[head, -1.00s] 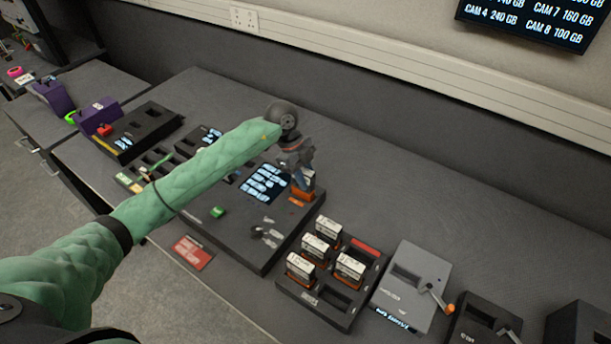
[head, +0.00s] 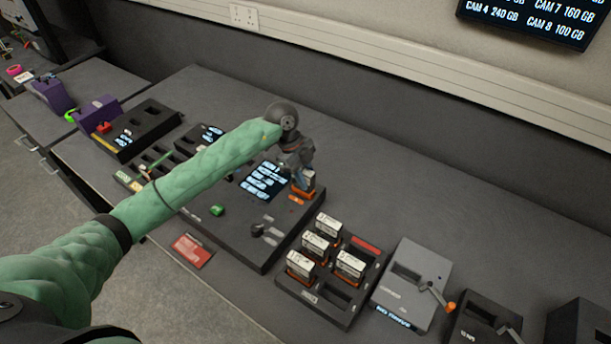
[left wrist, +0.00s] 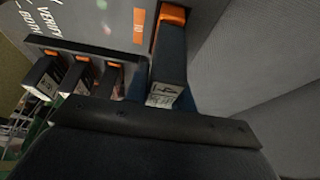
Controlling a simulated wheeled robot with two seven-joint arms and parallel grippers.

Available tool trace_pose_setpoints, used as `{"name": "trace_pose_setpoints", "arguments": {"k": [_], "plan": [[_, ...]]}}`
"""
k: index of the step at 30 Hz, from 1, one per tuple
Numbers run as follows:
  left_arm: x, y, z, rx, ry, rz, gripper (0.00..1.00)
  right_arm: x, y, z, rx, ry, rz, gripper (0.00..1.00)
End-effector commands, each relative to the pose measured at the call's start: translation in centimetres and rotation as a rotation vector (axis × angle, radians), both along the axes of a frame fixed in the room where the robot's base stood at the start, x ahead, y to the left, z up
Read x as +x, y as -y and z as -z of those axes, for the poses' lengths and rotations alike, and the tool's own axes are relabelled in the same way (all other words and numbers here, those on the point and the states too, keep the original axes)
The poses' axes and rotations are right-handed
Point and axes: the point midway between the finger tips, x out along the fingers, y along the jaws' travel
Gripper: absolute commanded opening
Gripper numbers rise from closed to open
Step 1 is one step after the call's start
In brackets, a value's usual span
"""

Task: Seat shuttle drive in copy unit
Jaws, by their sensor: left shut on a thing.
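My left gripper (head: 301,177) is shut on a shuttle drive (head: 308,183), a dark block with a pale label and an orange base. It holds it upright at the far right corner of the dark copy unit (head: 228,241), just behind an orange mark. In the left wrist view the held drive (left wrist: 168,58) stands with its orange end against the copy unit (left wrist: 110,18), close to an orange marker. The drive's orange end hides the slot, so I cannot tell how deep it sits. My right gripper is not in view.
A dark tray (head: 284,287) with several labelled drives stands right of the copy unit. A grey device (head: 408,278) with an orange-tipped crank is further right. A red card (head: 192,250) lies in front. The table behind the copy unit is clear.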

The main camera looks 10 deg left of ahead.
Motion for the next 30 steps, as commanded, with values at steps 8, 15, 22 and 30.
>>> {"name": "trace_pose_setpoints", "arguments": {"k": [8, 15, 22, 30], "plan": [[0.02, 0.00, 0.01, 0.000, 0.001, 0.000, 0.00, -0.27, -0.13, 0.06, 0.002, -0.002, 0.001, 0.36], [0.02, 0.01, 0.05, 0.000, 0.001, 0.000, 0.00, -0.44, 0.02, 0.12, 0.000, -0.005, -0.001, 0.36], [0.02, -0.01, 0.43, 0.000, 0.001, 0.000, 0.00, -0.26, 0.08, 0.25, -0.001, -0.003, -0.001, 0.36], [0.02, -0.02, 0.96, 0.000, 0.001, 0.000, 0.00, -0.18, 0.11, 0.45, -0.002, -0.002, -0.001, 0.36]]}}
